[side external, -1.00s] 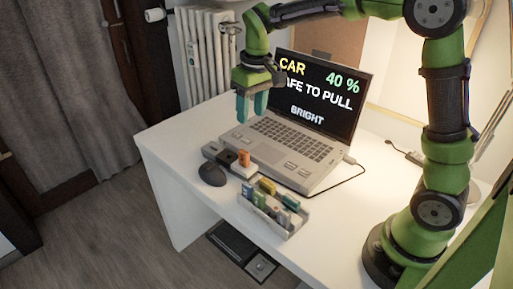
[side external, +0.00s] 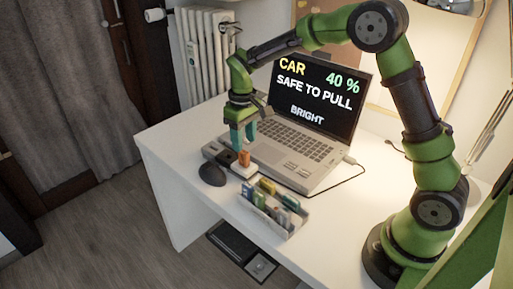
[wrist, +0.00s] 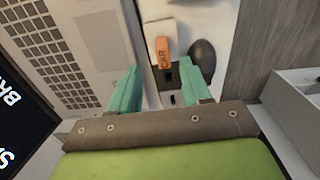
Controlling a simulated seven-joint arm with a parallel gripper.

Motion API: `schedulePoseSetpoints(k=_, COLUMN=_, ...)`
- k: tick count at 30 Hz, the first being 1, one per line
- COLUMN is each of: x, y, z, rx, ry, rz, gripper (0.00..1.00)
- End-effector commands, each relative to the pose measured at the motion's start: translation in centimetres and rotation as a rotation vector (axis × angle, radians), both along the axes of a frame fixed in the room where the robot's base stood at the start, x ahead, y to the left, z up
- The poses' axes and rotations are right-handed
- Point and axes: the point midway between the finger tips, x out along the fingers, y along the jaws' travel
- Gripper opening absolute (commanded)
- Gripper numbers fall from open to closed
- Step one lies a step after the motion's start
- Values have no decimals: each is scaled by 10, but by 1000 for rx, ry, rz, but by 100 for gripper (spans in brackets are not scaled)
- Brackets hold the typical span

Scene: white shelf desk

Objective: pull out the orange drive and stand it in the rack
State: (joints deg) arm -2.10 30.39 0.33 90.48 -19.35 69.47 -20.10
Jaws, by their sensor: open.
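The orange drive (side external: 244,158) stands upright in a port hub (side external: 219,152) beside the laptop. In the wrist view the drive (wrist: 162,52) carries small dark lettering. My gripper (side external: 241,142) is open above the hub, with its teal fingers pointing down close to the drive. In the wrist view my gripper (wrist: 162,70) has one finger on each side of the hub strip, and the drive shows between and beyond the tips; I cannot see contact. The grey rack (side external: 263,218) stands at the desk's front and holds several small coloured drives.
The laptop (side external: 300,150) lies open behind the hub; its screen reads "CAR 40 % SAFE TO PULL BRIGHT". A dark mouse (side external: 212,174) sits at the hub's left front. A black cable (side external: 340,180) runs from the laptop. The white desk (side external: 175,145) is bare at its left.

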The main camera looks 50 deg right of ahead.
Motion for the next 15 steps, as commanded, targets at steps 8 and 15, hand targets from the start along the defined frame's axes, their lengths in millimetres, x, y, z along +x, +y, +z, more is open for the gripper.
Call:
schedulePoseSetpoints(k=8, x=-3, y=4, z=-31, rx=0, ry=5, rz=1, gripper=48)
schedulePoseSetpoints(k=15, x=-3, y=5, z=-54, rx=1, ry=1, rz=-1, gripper=48)
